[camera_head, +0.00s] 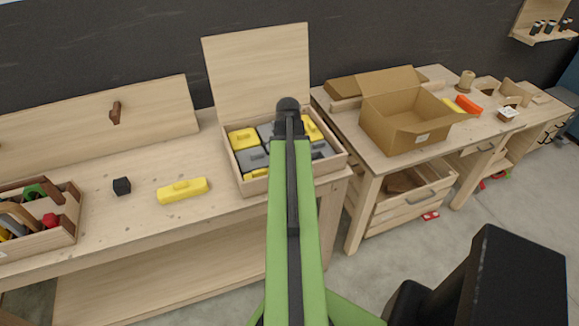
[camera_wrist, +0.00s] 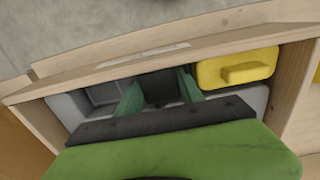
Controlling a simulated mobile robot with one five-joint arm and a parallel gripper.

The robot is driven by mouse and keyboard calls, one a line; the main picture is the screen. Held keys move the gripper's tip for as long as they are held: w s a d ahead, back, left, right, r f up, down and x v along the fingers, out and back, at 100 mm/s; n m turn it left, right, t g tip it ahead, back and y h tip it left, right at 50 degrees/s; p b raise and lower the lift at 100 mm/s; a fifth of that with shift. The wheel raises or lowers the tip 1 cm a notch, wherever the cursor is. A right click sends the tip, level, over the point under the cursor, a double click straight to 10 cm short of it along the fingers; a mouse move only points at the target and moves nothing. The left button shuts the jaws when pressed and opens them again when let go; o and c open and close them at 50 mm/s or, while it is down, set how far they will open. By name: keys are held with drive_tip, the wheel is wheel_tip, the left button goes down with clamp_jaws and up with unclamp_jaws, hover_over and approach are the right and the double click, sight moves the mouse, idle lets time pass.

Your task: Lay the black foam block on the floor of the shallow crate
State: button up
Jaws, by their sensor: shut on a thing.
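A dark block (camera_wrist: 158,88), seemingly the black foam block, is between the two green fingers of my gripper (camera_wrist: 160,94) in the wrist view. My gripper is shut on it, inside or just above the shallow wooden crate (camera_wrist: 225,25). I cannot tell whether the block touches the crate's floor. The crate also shows in the head view, as an open-lidded wooden box (camera_head: 256,187) on the bench. In the head view my arm covers the crate's middle and hides the fingers and the block.
Yellow cases (camera_head: 243,138) and grey cases (camera_head: 252,158) fill much of the crate. Its raised lid (camera_head: 257,62) stands behind. A black cube (camera_head: 122,186) and a yellow case (camera_head: 182,190) lie left on the bench, near a tool tray (camera_head: 62,236). A cardboard box (camera_head: 391,135) stands right.

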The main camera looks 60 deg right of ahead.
drive_tip(key=o, duration=1.3)
drive_tip(key=shift+f, duration=0.1)
wheel_tip(320, 180, up, 12)
drive_tip(key=p, duration=1.2)
drive_tip(key=w+a+n, duration=0.2)
drive_tip(key=w+a, duration=0.5)
drive_tip(key=a, duration=0.4)
drive_tip(key=w+a+n, duration=0.1)
drive_tip(key=w+a, duration=0.5)
drive_tip(key=a, duration=0.5)
drive_tip(key=w+a+n, duration=0.2)
drive_tip(key=w+a, duration=0.5)
drive_tip(key=a, duration=0.4)
drive_tip(key=w+a+n, duration=0.1)
drive_tip(key=a+n, duration=0.1)
drive_tip(key=a, duration=1.2)
drive_tip(key=shift+a, duration=0.35)
